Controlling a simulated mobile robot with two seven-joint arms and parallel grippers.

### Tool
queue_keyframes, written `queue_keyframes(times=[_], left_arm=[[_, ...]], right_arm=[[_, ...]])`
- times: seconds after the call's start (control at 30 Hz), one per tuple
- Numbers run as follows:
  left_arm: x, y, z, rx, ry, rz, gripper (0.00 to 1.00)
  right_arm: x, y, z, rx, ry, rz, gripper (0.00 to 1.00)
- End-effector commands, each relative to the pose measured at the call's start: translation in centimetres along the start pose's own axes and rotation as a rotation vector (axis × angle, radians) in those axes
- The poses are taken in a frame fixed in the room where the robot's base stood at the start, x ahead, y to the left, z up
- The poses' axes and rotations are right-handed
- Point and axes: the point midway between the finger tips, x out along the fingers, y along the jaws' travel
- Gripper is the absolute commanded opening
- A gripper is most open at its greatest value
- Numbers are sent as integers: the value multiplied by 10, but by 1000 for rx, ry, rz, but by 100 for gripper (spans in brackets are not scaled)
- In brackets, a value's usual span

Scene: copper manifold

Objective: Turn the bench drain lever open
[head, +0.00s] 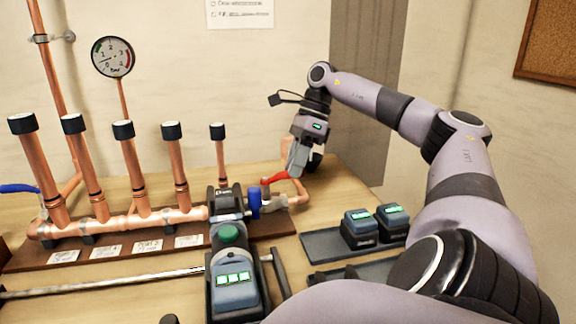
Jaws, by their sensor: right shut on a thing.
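A red lever (274,180) sits on a valve (272,200) at the right end of the copper manifold (125,222). It slants up to the right toward my right gripper (295,172). My right gripper reaches down from above and is shut on the lever's outer end, with its fingers hiding that end. A blue part (254,203) stands just left of the red lever's valve. My left gripper is not in view.
A press tool (230,262) lies in front of the manifold's right end. A dark tray (322,246) with two batteries (361,226) is on the right. Several capped copper risers (88,170) stand left.

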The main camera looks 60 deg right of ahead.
Motion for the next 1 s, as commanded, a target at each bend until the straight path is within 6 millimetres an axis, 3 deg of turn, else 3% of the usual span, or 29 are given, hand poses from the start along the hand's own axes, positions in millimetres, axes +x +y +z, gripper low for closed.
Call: queue_keyframes(times=[0.4,0.43,0.5,0.8,1.0], left_arm=[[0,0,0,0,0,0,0],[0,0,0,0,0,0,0],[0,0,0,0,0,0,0],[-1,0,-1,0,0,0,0],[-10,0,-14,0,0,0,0]], right_arm=[[-2,0,-1,-11,1,-2,0],[-2,0,-1,-11,2,-2,29],[-2,0,-1,-10,2,-2,45],[-3,0,-1,-8,1,0,45],[-29,0,1,-7,-3,-1,45]])
